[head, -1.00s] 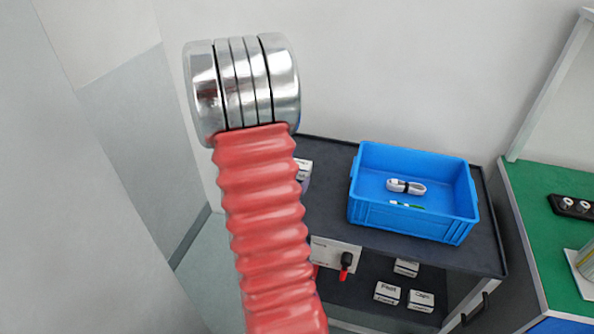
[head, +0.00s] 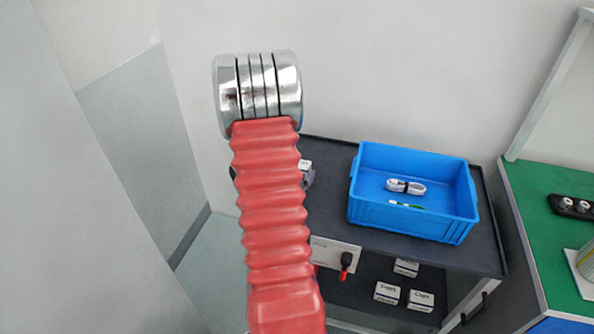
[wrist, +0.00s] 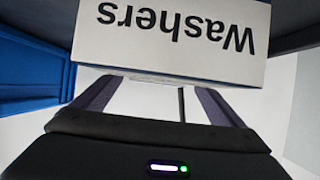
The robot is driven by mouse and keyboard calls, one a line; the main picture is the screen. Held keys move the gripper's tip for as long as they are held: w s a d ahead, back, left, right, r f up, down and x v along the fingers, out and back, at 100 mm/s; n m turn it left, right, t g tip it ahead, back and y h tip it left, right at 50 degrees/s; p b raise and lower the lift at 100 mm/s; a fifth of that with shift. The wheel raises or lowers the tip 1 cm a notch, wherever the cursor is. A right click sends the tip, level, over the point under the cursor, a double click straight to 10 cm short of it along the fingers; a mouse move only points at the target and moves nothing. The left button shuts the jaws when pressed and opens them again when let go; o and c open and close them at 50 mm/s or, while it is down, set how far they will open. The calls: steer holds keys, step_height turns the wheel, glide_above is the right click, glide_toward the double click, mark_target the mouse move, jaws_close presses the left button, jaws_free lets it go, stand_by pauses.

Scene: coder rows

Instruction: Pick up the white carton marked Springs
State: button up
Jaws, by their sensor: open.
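No carton that I can read as Springs shows in either view. In the wrist view a white carton marked Washers (wrist: 165,38), its print upside down, fills the top of the picture. My gripper (wrist: 155,84) is open, its two dark fingers apart at the carton's near edge, with nothing seen held. In the head view my red arm covers most of the gripper. A small piece of a white carton (head: 305,164) shows beside the arm on the cart's top; its mark is hidden.
A blue bin (head: 410,213) holding a coiled white cable (head: 405,187) stands on the dark cart (head: 487,225). Several small white cartons lie on its lower shelf, including one reading Caps (head: 420,300). A green-topped bench (head: 545,220) is at the right.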

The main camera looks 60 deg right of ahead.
steer(key=shift+x, duration=2.6)
steer(key=shift+s+f, duration=0.1)
steer(key=shift+c, duration=0.4)
steer(key=c, duration=1.2)
